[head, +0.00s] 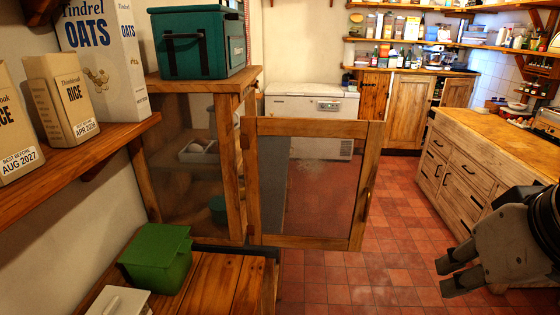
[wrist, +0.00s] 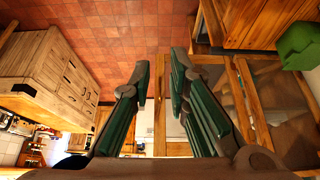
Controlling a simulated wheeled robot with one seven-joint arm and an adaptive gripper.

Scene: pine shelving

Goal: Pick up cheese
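I cannot clearly make out any cheese. A wooden cabinet (head: 247,85) with mesh sides stands at the left in the head view, and its framed mesh door (head: 315,128) is swung open toward the right. Through the mesh, a pale tray (head: 187,155) holds something light that I cannot identify. My gripper (head: 443,277) is at the lower right in the head view, well away from the cabinet, over the floor near the drawer unit. In the wrist view my gripper (wrist: 163,72) has its fingers spread apart, with nothing between them.
A teal cool box (head: 205,50) sits on the cabinet. A green bin (head: 157,257) stands on a low wooden bench (head: 215,280). Oats and rice packs line the left shelf. A wooden drawer unit (head: 470,170) stands right. Tiled floor (head: 345,285) is clear between.

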